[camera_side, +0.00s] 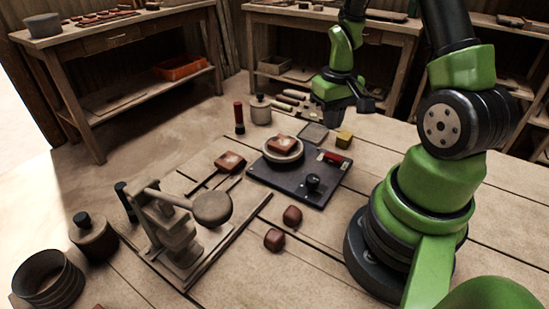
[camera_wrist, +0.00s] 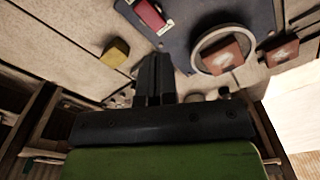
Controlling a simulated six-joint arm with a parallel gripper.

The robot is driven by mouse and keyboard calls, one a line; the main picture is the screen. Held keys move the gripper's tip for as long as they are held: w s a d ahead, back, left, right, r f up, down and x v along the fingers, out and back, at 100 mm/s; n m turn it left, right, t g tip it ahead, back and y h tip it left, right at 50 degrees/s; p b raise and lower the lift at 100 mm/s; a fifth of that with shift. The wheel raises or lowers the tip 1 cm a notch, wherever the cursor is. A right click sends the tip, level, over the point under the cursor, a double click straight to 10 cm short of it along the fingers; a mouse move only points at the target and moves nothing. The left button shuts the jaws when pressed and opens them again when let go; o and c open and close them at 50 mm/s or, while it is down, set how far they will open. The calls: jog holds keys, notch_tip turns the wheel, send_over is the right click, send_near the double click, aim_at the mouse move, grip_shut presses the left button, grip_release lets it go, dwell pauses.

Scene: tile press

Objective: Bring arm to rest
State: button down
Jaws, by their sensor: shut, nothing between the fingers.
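My gripper (camera_side: 341,106) hangs above the far edge of the table in the side view, apart from the things below it. Its closed fingers (camera_wrist: 155,80) show in the wrist view, with nothing between them. My green and black arm rises from its base at the right of the table.
A dark board (camera_side: 272,178) holds a round dish (camera_side: 269,155) with a reddish tile (camera_side: 282,145) on it. Another tile (camera_side: 230,161) lies left of it. A press (camera_side: 165,230) stands front left. Two brown lumps (camera_side: 292,215) and a yellow block (camera_side: 344,139) lie nearby.

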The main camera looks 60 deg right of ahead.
jog(key=w+a+r+t, duration=0.2)
jog(key=a+r, duration=0.3)
jog(key=r, duration=0.3)
jog(key=s+a+r+n+t+y, duration=0.2)
jog(key=s+a+r+t, duration=0.3)
jog(key=s+a+r, duration=0.3)
jog(key=a+r, duration=0.4)
jog(key=a, duration=0.1)
jog(key=shift+s+a+r, duration=0.15)
jog(key=shift+a+r, duration=0.15)
jog(key=shift+r, duration=0.1)
jog(key=shift+d, duration=0.1)
jog(key=w+d+f+m+g+h, duration=0.1)
jog(key=d+f+m+g, duration=0.2)
jog(key=d+f+m, duration=0.4)
jog(key=w+d+f+m+g+h, duration=0.1)
jog(key=w+d+f+m+g, duration=0.1)
jog(key=d+f+m+g, duration=0.2)
jog(key=d+f+m, duration=0.3)
jog(key=d, duration=0.5)
jog(key=shift+w+f, duration=0.15)
jog(key=shift+w, duration=0.1)
